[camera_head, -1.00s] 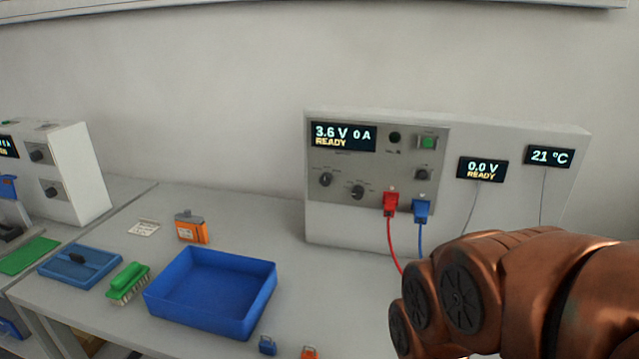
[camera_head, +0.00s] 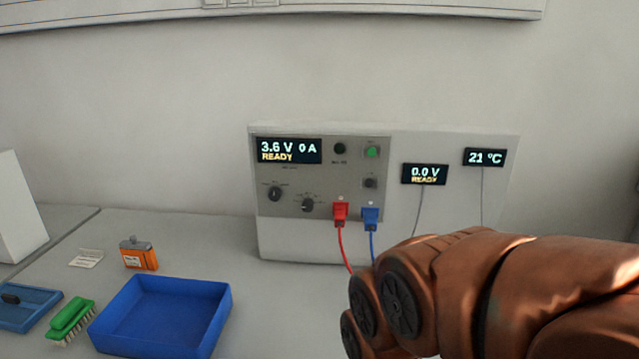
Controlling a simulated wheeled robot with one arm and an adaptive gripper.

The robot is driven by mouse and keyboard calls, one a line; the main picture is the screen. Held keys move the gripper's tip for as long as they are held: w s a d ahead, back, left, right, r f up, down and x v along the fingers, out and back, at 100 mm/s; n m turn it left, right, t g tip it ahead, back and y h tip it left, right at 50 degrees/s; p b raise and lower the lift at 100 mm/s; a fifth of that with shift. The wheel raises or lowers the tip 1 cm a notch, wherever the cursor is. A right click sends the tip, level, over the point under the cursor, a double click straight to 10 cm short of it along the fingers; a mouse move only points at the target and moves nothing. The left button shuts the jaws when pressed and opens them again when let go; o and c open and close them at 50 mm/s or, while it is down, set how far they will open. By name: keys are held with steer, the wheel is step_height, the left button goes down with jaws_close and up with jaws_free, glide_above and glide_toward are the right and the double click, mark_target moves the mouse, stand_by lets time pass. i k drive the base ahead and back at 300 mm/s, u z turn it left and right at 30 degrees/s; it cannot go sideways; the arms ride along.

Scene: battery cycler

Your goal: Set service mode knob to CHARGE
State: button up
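The battery cycler (camera_head: 385,155) is a pale box against the wall with a grey control panel (camera_head: 322,177). Two dark knobs sit low on the panel: a left knob (camera_head: 274,194) and a right knob (camera_head: 308,204). Their labels are too small to read, so I cannot tell which is the service mode knob or where it points. A dark round control (camera_head: 340,148) sits higher up. The panel display (camera_head: 289,151) reads 3.6 V, 0 A, READY. My copper-coloured arm enters from the lower right, in front of the table; my gripper is not visible.
A red plug (camera_head: 340,212) and a blue plug (camera_head: 370,217) with cables hang below the panel, near my arm. A blue tray (camera_head: 162,316), green brush (camera_head: 71,318) and orange container (camera_head: 139,254) stand on the table to the left. Table space before the cycler's left part is clear.

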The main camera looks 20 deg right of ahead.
mark_target(274, 194)
steer(key=z, duration=0.05)
steer(key=k, duration=1.25)
steer(key=u, duration=0.9)
steer(key=i, duration=0.95)
steer(key=u, duration=0.1)
